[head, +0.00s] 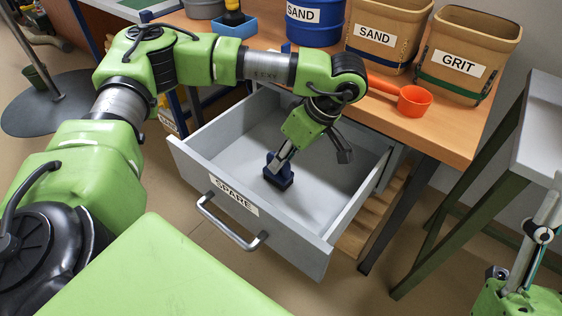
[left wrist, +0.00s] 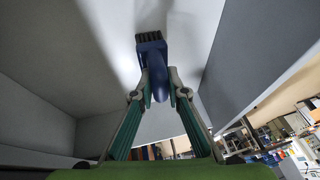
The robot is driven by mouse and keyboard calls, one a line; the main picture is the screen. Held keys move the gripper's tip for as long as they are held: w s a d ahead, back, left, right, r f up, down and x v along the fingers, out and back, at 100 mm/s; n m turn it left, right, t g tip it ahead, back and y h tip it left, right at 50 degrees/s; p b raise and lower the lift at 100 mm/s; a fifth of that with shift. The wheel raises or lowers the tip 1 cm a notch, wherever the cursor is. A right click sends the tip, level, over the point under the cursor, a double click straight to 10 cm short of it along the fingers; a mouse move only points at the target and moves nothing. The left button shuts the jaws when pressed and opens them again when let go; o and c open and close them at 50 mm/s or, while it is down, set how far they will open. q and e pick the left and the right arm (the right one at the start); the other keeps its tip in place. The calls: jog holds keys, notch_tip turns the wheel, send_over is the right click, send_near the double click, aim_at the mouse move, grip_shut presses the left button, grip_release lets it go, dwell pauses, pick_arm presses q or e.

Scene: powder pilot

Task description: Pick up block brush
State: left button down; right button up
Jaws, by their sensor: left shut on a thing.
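The block brush (head: 278,176) is dark blue and sits inside the open grey drawer (head: 198,160) labelled SPARE, near its front wall. My left gripper (head: 284,156) reaches down into the drawer and is shut on the brush. In the left wrist view the brush (left wrist: 150,46) shows a blue handle between the two fingertips of the left gripper (left wrist: 158,86) and dark bristles at its far end. I cannot tell whether the bristles touch the drawer floor. My right gripper is not in view.
The drawer is otherwise empty. On the wooden bench (head: 450,135) above stand a blue SAND drum (head: 315,25), a SAND bin (head: 385,30), a GRIT bin (head: 465,55), an orange scoop (head: 413,100) and a blue tray (head: 235,28). A grey table (head: 545,130) stands at the right.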

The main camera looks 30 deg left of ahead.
pick_arm(q)
notch_tip(320, 180, up, 5)
jog(key=shift+f+p, duration=0.15)
jog(key=shift+p, duration=0.6)
notch_tip(320, 180, up, 4)
jog(key=shift+r+p, duration=0.15)
jog(key=shift+p, duration=0.5)
jog(key=shift+r, duration=0.15)
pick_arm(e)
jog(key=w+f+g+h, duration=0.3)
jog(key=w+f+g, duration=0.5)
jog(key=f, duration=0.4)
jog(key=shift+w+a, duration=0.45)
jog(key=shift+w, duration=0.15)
